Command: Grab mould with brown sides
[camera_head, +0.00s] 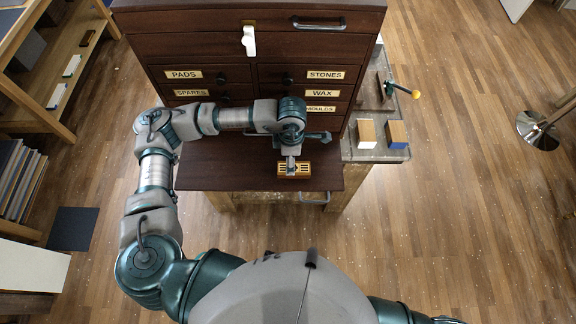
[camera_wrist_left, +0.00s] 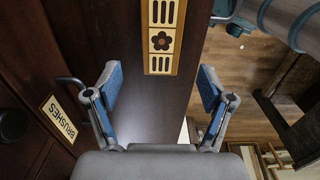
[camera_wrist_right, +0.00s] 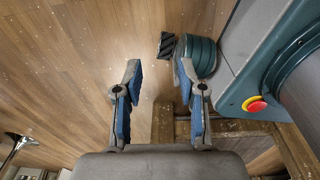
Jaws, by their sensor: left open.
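The mould (camera_head: 294,172) has a yellow, slotted face and brown sides. It lies on the dark pulled-out board (camera_head: 225,168), near the board's front edge. In the left wrist view the mould (camera_wrist_left: 161,42) shows dark slots and a dark flower. My left gripper (camera_wrist_left: 160,92) is open, its blue-padded fingers wide apart. The mould lies beyond the fingertips, roughly centred between them and not gripped. In the head view my left wrist hangs just behind and over the mould and hides part of its back edge. My right gripper (camera_wrist_right: 160,90) is open and empty over the floor.
The drawer cabinet (camera_head: 222,45) rises behind the board. A side bench (camera_head: 368,152) at right holds a block with a white side (camera_head: 367,134), a block with a blue side (camera_head: 397,134) and a yellow-knobbed tool (camera_head: 405,90). The board left of the mould is clear.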

